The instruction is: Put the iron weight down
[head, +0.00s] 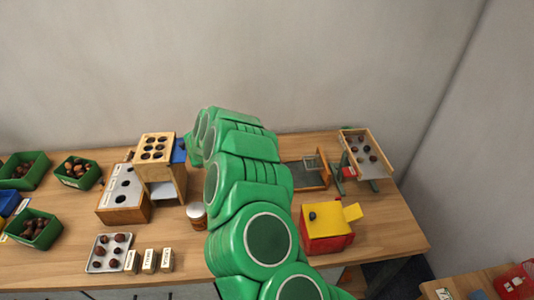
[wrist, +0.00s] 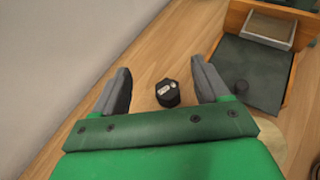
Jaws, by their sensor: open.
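The iron weight (wrist: 168,94), small and black with a pale label on top, stands on the wooden table in the wrist view. My gripper (wrist: 161,66) is open, with one grey finger to the left of the weight and the other to its right. Gaps show between the weight and both fingers. In the head view my green arm hides the gripper and the weight.
Right of the weight is a wood-framed dark tray (wrist: 245,72) with a small dark knob on it. A holed wooden stand (head: 155,148), a tin (head: 197,212) and a red-and-yellow box (head: 327,222) stand around my arm. Bare table lies left of the weight.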

